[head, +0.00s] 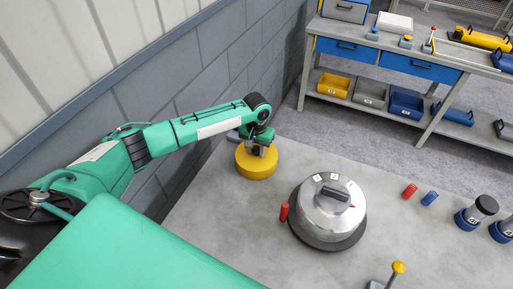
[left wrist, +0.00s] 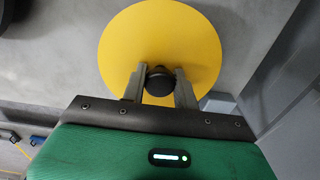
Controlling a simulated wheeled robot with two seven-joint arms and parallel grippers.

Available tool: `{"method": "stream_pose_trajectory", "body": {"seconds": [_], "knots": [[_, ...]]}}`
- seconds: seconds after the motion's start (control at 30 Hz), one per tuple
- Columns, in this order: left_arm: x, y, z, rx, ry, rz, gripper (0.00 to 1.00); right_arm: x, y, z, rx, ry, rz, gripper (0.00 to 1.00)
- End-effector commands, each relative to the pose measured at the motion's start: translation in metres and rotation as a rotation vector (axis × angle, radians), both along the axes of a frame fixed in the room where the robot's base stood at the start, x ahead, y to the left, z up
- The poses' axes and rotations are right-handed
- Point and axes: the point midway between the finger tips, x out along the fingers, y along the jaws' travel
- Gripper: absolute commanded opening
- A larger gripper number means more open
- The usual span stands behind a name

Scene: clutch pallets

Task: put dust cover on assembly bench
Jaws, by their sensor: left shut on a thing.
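The dust cover appears to be the round yellow disc (head: 257,168) with a dark knob on top, at the back left of the grey assembly bench (head: 230,235). My left gripper (head: 258,150) points down over it. In the left wrist view, the gripper's two fingers (left wrist: 157,76) stand on either side of the black knob (left wrist: 159,84) and are shut on it, with the yellow cover (left wrist: 160,30) spreading beyond them. I cannot tell whether the cover touches the bench. My right gripper is not in view.
A silver domed housing (head: 325,208) with a black handle sits mid-bench, beside a red cylinder (head: 284,212). Red and blue springs (head: 409,191) and dark-topped blue parts (head: 480,210) lie right. A yellow-knobbed lever (head: 398,268) stands in front. A grey wall (head: 190,75) is close behind the left arm.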

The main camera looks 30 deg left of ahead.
Motion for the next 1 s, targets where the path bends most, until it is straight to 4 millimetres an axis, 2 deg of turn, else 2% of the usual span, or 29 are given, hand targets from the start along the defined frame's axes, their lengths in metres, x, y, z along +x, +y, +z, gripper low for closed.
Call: {"method": "stream_pose_trajectory", "body": {"seconds": [0.3,0.33,0.4,0.43,0.77,0.87,1.0], "knots": [[0.000,0.000,-0.002,-0.001,0.000,0.000,0.03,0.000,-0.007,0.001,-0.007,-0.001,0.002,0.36],[0.000,0.000,-0.002,0.000,0.000,0.000,0.36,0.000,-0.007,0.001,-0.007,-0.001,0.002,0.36],[0.000,0.000,-0.002,0.000,0.000,0.000,0.49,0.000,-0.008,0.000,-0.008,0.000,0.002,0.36],[0.000,0.000,-0.002,0.000,0.000,0.000,0.52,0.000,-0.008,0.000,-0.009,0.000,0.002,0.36],[0.000,0.000,0.001,0.000,-0.001,-0.001,0.52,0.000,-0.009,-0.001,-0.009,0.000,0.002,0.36],[0.001,-0.001,0.012,-0.002,-0.003,-0.002,0.52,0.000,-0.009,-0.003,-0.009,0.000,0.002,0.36],[0.001,0.000,0.039,-0.002,-0.004,-0.001,0.52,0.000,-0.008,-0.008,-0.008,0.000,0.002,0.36]]}}
